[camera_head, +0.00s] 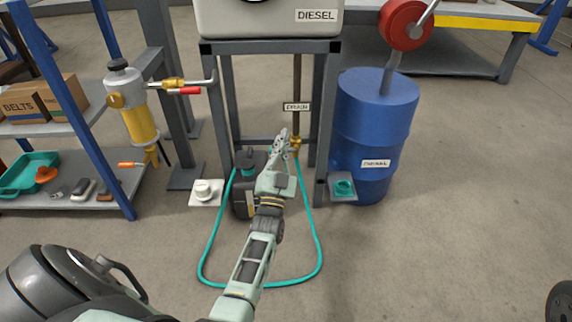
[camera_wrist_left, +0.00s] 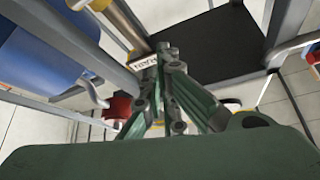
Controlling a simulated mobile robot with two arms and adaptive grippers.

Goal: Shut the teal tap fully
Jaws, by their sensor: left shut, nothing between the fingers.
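My left gripper (camera_head: 281,138) is shut and empty, its fingertips raised just left of the brass fitting (camera_head: 295,143) on the drain pipe. In the left wrist view the closed fingers (camera_wrist_left: 168,52) point up beside the DRAIN label (camera_wrist_left: 145,62). A teal knob (camera_head: 343,187) sits on a small grey plate at the stand's right leg, right of and apart from the gripper. No other teal tap handle shows clearly; the gripper partly covers the area around the drain fitting. The right gripper is not in view.
A teal hose (camera_head: 319,250) loops on the floor around my left arm. A dark can (camera_head: 242,200) stands under the stand, behind the arm. A blue drum (camera_head: 375,125) stands right, a white knob (camera_head: 205,188) left.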

